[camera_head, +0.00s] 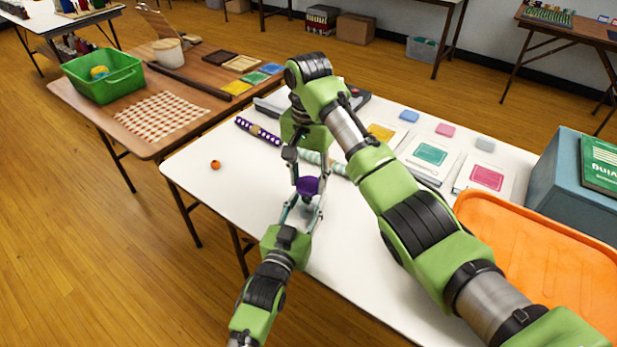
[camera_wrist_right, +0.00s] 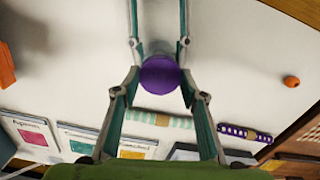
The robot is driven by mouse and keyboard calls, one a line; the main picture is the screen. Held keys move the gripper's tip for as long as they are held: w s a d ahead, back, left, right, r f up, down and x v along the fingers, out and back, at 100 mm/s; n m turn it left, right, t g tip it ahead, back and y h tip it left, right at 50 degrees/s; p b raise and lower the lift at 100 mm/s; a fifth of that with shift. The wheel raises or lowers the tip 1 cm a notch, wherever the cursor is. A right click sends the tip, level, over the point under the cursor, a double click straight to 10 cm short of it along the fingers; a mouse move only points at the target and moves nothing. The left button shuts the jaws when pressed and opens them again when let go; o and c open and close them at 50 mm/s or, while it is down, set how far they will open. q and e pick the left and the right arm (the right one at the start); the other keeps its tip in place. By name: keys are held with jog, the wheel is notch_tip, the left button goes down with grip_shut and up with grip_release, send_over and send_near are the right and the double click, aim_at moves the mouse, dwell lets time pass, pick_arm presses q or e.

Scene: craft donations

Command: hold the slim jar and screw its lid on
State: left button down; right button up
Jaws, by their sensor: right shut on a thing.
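A round purple lid (camera_head: 308,187) is over the white table, and it fills the space between the right fingertips in the right wrist view (camera_wrist_right: 160,76). My right gripper (camera_head: 309,180) reaches in from behind and above, shut on the lid's sides. My left gripper (camera_head: 303,205) comes from the front, its two fingers closed in at either side just under the lid. The slim jar is almost wholly hidden by the lid and fingers, between the left fingers. I cannot tell whether the lid sits fully down on it.
An orange bead-like ball (camera_head: 215,164) lies on the white table (camera_head: 205,190) at the left. A purple patterned roll (camera_head: 257,131) and a mint striped roll (camera_head: 330,163) lie behind the grippers. Booklets, an orange tray (camera_head: 560,262) and a blue-grey box (camera_head: 556,175) fill the right side.

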jog(key=m, duration=0.6)
jog(key=shift+a+m, duration=0.1)
jog(key=shift+m, duration=0.3)
jog(key=m, duration=0.4)
jog(key=shift+m, duration=0.4)
jog(key=o, duration=0.8)
jog(key=shift+c, duration=0.2)
jog(key=shift+c, duration=0.5)
